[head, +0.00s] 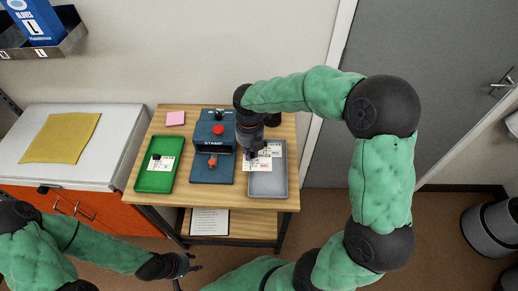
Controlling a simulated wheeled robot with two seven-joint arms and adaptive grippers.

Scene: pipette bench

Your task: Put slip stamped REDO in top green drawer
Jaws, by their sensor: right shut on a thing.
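My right gripper (251,154) reaches down over the grey tray (268,184) on the wooden table and is shut on a white slip (262,161) at the tray's back part. Another printed slip (275,149) shows just beside it; the gripper partly hides both, and their print is too small to read. A green tray (153,183) stands at the table's left with a white slip (160,163) in it, a dark round spot on that slip. A blue stamp machine (212,170) stands between the trays. My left gripper (187,275) is open and empty, low in front of the table.
A pink pad (175,118) lies at the table's back left. A printed sheet (209,221) lies on the lower shelf. At left, a white-topped orange cabinet (86,208) bears a yellow cloth (62,138). A grey door (420,90) and a bin (490,228) are at right.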

